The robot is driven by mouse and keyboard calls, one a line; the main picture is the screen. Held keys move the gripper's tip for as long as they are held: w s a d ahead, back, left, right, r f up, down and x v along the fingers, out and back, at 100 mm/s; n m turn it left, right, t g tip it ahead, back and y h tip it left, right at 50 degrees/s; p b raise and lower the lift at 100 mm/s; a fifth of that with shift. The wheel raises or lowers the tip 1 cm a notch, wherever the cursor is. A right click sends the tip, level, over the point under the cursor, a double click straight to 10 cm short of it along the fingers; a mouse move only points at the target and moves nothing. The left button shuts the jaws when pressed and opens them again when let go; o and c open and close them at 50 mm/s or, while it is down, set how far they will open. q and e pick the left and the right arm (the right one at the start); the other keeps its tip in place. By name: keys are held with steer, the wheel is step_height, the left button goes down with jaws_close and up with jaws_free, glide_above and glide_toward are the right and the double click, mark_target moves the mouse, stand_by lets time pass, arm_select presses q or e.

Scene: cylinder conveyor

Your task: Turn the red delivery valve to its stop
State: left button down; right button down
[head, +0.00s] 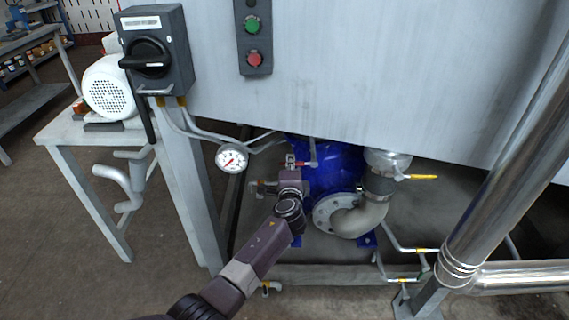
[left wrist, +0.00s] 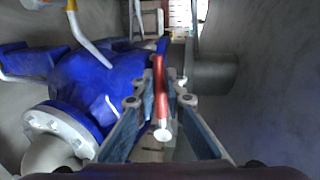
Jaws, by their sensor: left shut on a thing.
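My left gripper (head: 291,167) reaches up to the lever from below. Its fingers (left wrist: 160,98) are closed around the handle. The valve body and the stop are mostly hidden behind the gripper, so I cannot tell the exact turn angle. My right gripper is in neither view.
A pressure gauge (head: 232,158) stands left of the gripper. A grey elbow pipe (head: 362,216) and a yellow-handled valve (head: 422,177) are to the right. The grey panel (head: 370,75) hangs above, and a frame post (head: 192,185) stands at left.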

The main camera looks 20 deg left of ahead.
arm_select(q)
steer(key=shift+r, duration=0.15)
stand_by(0.3)
steer(key=c, duration=2)
jaws_free()
steer(key=shift+o, duration=0.2)
steer(key=shift+s, duration=0.1)
steer(key=v, duration=1.1)
steer(key=shift+s, duration=0.35)
steer(key=shift+d+r, duration=0.1)
steer(key=shift+d, duration=0.05)
